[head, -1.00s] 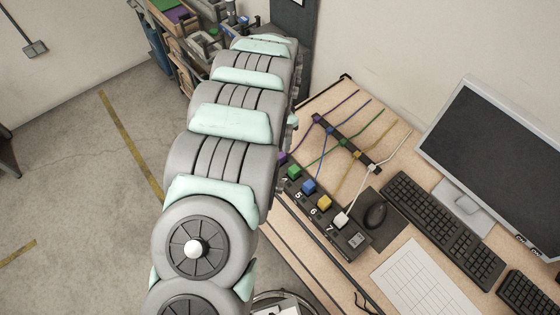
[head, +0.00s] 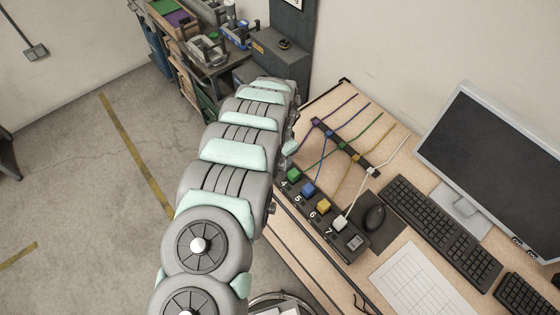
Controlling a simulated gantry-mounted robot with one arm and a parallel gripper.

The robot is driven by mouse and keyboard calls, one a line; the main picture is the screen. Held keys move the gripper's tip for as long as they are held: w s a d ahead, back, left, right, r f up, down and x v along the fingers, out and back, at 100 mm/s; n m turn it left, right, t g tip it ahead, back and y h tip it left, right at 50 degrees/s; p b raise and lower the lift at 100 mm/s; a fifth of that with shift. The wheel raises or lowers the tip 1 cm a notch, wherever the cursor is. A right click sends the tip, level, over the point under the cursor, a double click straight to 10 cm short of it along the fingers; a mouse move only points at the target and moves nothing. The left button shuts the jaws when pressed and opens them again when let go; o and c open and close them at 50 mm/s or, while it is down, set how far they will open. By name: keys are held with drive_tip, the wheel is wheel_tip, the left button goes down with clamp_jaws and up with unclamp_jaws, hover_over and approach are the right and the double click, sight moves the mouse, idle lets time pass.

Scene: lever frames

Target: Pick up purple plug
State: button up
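The purple plug is hidden behind my arm in the head view. A purple cable (head: 342,107) runs to the upper end of a dark strip (head: 350,151) on the desk, where a small purple piece shows. Green (head: 294,175), blue (head: 309,188), yellow (head: 323,206) and white (head: 340,223) plugs stand on a dark numbered block (head: 331,236) along the desk's near edge. My arm reaches up the picture, and its far part lies over the desk's left edge. My gripper is hidden behind the arm links.
A mouse (head: 374,217) on a dark pad, keyboard (head: 440,233), paper sheet (head: 414,279) and monitor (head: 495,165) occupy the desk to the right. Cables cross between block and strip. A cluttered shelf (head: 205,50) and dark cabinet (head: 285,48) stand behind. Floor at left is open.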

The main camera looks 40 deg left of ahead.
drive_tip(key=shift+c, duration=0.4)
clamp_jaws()
drive_tip(key=shift+r, duration=0.2)
idle(0.3)
drive_tip(key=shift+r, duration=0.55)
wheel_tip(320, 180, up, 9)
drive_tip(key=p, duration=0.1)
wheel_tip(320, 180, up, 13)
drive_tip(key=p, duration=1.3)
hover_over(280, 158)
